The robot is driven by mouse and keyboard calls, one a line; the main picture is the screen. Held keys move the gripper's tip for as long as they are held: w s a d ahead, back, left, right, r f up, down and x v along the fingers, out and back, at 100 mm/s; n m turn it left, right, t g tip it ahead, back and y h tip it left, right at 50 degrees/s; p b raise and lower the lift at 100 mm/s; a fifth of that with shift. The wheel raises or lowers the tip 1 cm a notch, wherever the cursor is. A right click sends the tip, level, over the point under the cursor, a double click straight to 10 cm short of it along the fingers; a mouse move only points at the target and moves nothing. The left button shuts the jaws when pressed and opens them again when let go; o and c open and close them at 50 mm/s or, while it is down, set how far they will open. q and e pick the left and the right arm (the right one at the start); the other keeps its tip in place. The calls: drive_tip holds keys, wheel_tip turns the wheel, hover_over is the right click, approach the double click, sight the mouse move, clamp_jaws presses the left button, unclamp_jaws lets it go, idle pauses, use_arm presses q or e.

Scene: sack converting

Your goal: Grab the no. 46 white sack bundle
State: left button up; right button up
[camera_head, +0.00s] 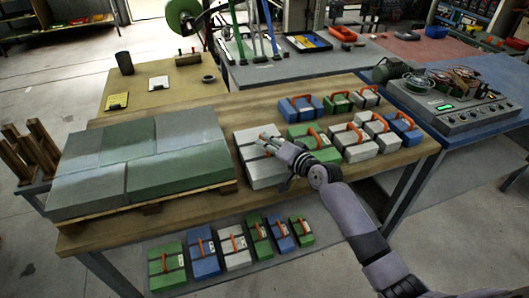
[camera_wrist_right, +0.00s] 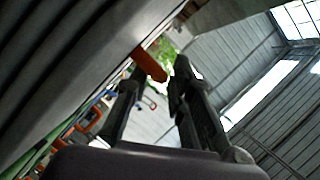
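A large white sack bundle (camera_head: 262,173) with dark straps lies at the front middle of the wooden table. It is partly covered by my right gripper (camera_head: 267,142), which is over its top near its orange handle. In the right wrist view, the two fingers (camera_wrist_right: 153,92) stand apart. An orange handle (camera_wrist_right: 150,65) shows near their tips, by the left finger. I cannot tell whether they touch it. Smaller white bundles (camera_head: 347,142) lie to the right, and another white bundle (camera_head: 234,247) is on the lower level. No number 46 is legible. My left gripper is not in view.
Grey-green stacked sacks (camera_head: 140,160) on a pallet fill the table's left side. Green (camera_head: 309,136) and blue (camera_head: 301,107) bundles crowd the right. Several bundles lie below the front edge. A machine with dials (camera_head: 455,108) stands on the right table.

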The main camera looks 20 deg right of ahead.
drive_tip(key=shift+x, duration=0.8)
drive_tip(key=shift+s, duration=0.1)
drive_tip(key=shift+c, duration=0.2)
clamp_jaws()
drive_tip(key=shift+f, duration=0.1)
